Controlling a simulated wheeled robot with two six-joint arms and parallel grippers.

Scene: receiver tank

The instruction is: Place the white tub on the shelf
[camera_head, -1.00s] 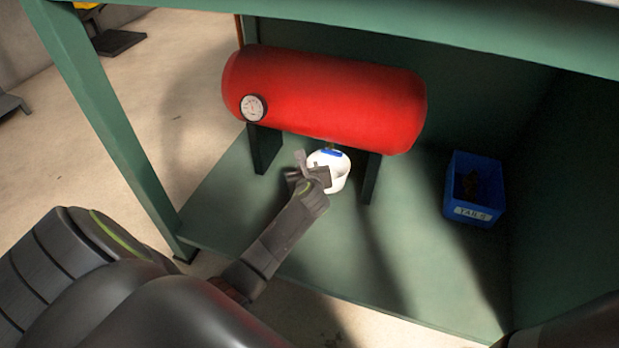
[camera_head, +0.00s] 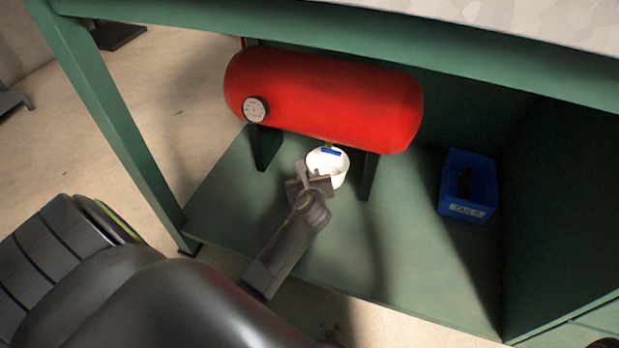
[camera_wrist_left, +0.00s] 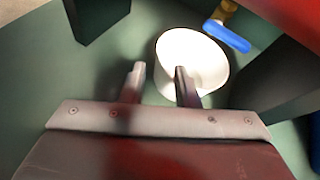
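The white tub (camera_head: 338,172) stands on the green shelf (camera_head: 225,200) beneath the red tank (camera_head: 320,100), between its dark legs. It looks upright, with its round opening up. My left gripper (camera_head: 309,180) is at the tub's near left side. In the left wrist view the tub (camera_wrist_left: 205,60) shows just beyond the fingers (camera_wrist_left: 158,75). The fingers are apart: one is left of the rim, the other overlaps the tub's opening. I cannot tell whether either touches the tub. My right gripper is not in view.
A blue valve handle (camera_wrist_left: 228,37) on a brass fitting (camera_wrist_left: 224,10) hangs under the tank, close to the tub's rim. A blue bin (camera_head: 468,186) stands on the shelf's right side. A green post (camera_head: 110,125) is at the left. The shelf's front is mostly clear.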

